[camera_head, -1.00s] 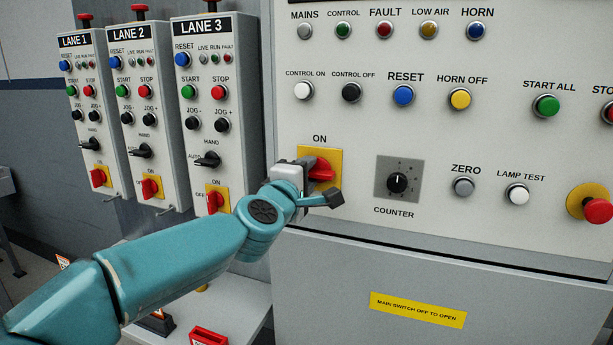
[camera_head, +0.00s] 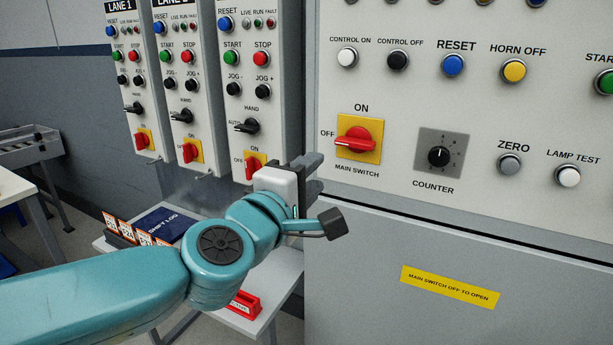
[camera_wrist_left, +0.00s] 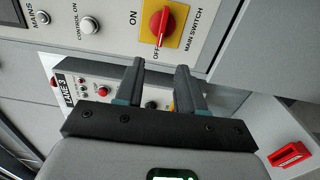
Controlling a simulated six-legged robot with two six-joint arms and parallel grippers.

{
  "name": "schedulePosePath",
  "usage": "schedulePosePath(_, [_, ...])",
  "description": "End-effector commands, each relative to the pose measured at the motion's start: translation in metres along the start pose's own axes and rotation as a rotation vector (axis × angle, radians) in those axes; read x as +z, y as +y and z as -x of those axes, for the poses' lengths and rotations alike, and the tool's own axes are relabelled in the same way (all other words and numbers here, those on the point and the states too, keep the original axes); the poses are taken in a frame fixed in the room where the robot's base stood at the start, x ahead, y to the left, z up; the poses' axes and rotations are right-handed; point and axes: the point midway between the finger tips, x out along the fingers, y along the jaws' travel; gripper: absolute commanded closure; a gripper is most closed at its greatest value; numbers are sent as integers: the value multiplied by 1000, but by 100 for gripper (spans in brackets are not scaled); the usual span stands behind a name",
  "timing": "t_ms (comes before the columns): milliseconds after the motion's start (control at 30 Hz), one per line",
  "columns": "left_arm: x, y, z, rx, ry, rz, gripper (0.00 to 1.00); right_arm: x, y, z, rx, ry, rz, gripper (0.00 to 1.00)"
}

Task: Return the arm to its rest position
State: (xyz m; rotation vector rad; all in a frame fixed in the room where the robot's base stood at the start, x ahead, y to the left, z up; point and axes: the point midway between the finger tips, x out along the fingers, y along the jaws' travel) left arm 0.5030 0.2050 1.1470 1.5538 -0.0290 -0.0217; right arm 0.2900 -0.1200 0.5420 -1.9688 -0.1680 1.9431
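My left gripper (camera_head: 316,173) is in front of the large control panel, below and left of the main switch (camera_head: 357,142), and apart from it. In the left wrist view my left gripper (camera_wrist_left: 160,80) has its two dark fingers apart with nothing held between them. The main switch has a red handle on a yellow plate, and the handle lies toward OFF. It also shows beyond the fingertips in the left wrist view (camera_wrist_left: 161,25). My right gripper is in neither view.
The large panel (camera_head: 420,90) stands close on the right, with buttons and a counter dial (camera_head: 438,156). The lane boxes (camera_head: 254,100) are on the wall behind. A low table (camera_head: 280,280) below my arm holds a shift log (camera_head: 165,224), tags and a red holder (camera_head: 244,304).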

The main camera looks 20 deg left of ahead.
Motion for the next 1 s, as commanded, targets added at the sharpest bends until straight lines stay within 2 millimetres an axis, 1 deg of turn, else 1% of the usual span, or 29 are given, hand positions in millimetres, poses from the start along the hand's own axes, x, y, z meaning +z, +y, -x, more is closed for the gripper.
schedulePosePath(33, [0,1,5,1,0,0,62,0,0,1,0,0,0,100])
schedulePosePath(200, [0,-1,10,-1,0,0,62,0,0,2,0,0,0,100])
schedulePosePath(600, [-1,0,10,-1,1,0,62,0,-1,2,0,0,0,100])
schedulePosePath(667, [-6,2,8,-8,14,0,62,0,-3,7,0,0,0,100])
schedulePosePath(700, [-9,-4,1,-37,24,-7,62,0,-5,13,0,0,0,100])
schedulePosePath(767, [-11,-23,-15,-100,39,-21,62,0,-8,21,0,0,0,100])
schedulePosePath(800, [-12,-44,-26,-160,46,-34,62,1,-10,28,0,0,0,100])
schedulePosePath(867, [-14,-86,-42,-269,52,-63,62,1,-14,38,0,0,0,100])
schedulePosePath(900, [-14,-119,-49,-349,48,-92,62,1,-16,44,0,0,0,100])
schedulePosePath(933, [-14,-145,-52,-410,40,-116,62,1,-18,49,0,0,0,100])
schedulePosePath(967, [-14,-170,-53,-469,30,-141,62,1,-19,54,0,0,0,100])
schedulePosePath(1000, [-13,-205,-51,-548,9,-178,62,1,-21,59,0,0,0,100])
